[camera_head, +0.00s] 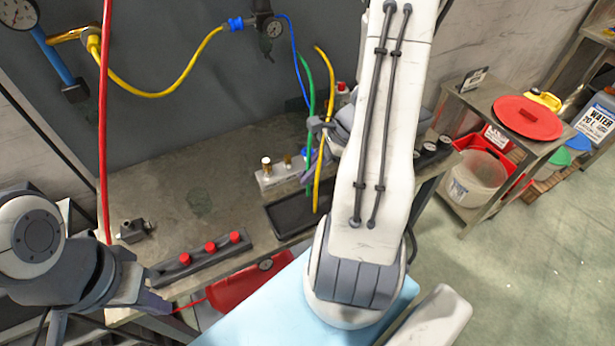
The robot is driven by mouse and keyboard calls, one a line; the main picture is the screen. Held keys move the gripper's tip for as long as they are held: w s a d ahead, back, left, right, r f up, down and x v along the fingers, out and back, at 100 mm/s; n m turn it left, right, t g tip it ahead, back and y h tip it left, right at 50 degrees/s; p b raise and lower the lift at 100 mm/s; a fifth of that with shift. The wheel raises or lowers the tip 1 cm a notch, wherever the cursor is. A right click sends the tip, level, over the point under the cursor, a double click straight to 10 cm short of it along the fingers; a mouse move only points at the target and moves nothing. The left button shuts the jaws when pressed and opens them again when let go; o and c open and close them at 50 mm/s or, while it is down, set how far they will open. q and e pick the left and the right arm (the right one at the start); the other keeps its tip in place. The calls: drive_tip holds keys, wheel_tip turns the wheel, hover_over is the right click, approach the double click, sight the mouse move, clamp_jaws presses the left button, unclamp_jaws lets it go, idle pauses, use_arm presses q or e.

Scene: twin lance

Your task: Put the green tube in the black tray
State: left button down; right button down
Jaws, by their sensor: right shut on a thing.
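The green tube (311,100) hangs down from the upper middle, with its lower part beside my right gripper and close to the tray's back edge. My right gripper (306,174) is shut on the green tube; the arm partly hides the grip. The black tray (288,216) lies on the bench just below, partly covered by my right arm. A yellow tube (331,100) runs next to the green one, its lower end over the tray. My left gripper (105,314) is open and empty at the lower left, away from the tubes.
A pale block with small fittings (280,175) stands behind the tray. A dark rail with red knobs (200,258) lies to its left, near the bench's front edge. A red hose (104,120) hangs at the left. The bench's left middle is mostly clear.

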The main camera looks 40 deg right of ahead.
drive_tip(key=shift+f, duration=1)
drive_tip(key=shift+f, duration=0.2)
drive_tip(key=c, duration=1)
unclamp_jaws()
drive_tip(key=shift+o, duration=0.2)
drive_tip(key=shift+r, duration=0.2)
drive_tip(key=v, duration=1.2)
drive_tip(key=shift+b, duration=0.3)
